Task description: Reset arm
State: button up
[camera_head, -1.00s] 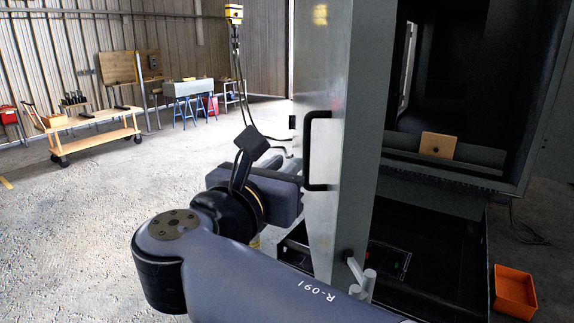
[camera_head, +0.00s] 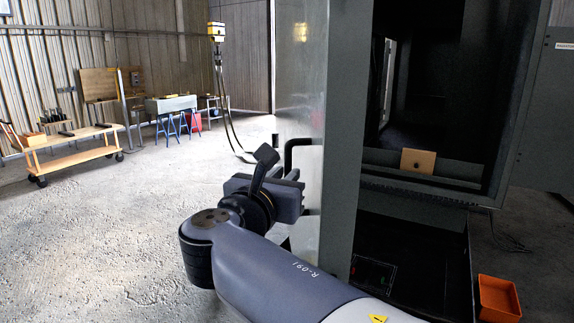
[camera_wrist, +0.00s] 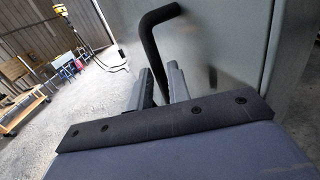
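The cabinet door (camera_head: 340,150) stands open, its outer face toward the left. Its black bar handle (camera_head: 289,150) is on that face, with its lower part hidden by my gripper. My gripper (camera_head: 302,196) is beside the door at the handle's lower end. In the wrist view the two fingers of my gripper (camera_wrist: 160,84) are apart, and the black handle (camera_wrist: 150,42) shows between and beyond them. I cannot tell whether either finger touches it.
The dark cabinet interior (camera_head: 430,100) is open on the right, with a wooden block (camera_head: 418,161) on its ledge. An orange bin (camera_head: 499,298) sits on the floor at right. A wooden cart (camera_head: 75,150) and blue-legged table (camera_head: 172,104) stand far left; floor between is clear.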

jog(key=x, duration=0.2)
jog(key=shift+w+d+p, duration=0.1)
jog(key=shift+w+p, duration=0.2)
jog(key=shift+w+d, duration=0.1)
jog(key=shift+d, duration=0.15)
jog(key=shift+a, duration=0.1)
jog(key=shift+a, duration=0.1)
